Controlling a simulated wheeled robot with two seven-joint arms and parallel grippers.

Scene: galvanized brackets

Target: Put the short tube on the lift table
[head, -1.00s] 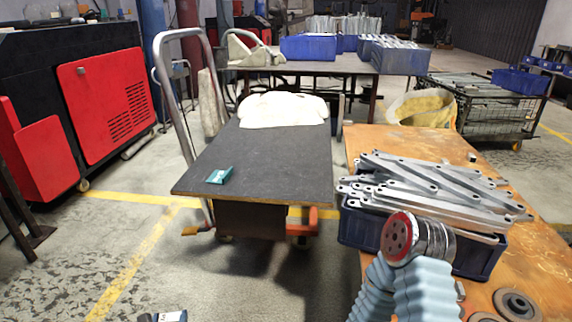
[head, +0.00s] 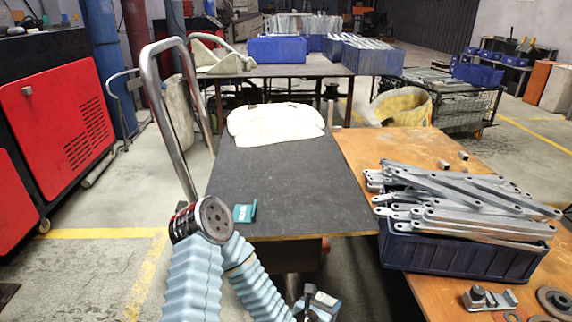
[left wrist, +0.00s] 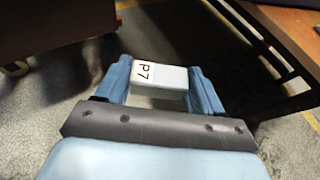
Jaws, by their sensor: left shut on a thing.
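My left gripper (head: 314,303) is low in the head view, in front of the lift table. In the left wrist view its two blue fingers (left wrist: 160,82) are shut on a pale block-shaped piece (left wrist: 174,79) with a white P7 label. I cannot tell if this piece is hollow. The lift table (head: 290,185) has a dark flat top and a bent metal handle. A teal packet (head: 245,212) lies near its front left and a white cloth (head: 275,122) at its far end. My right gripper is not in view.
A wooden-topped table (head: 385,150) adjoins on the right. It holds a blue bin (head: 460,255) of galvanized brackets (head: 460,200), small metal pieces (head: 463,155) and round discs (head: 555,300). The middle of the dark top is clear. A red machine (head: 55,125) stands left.

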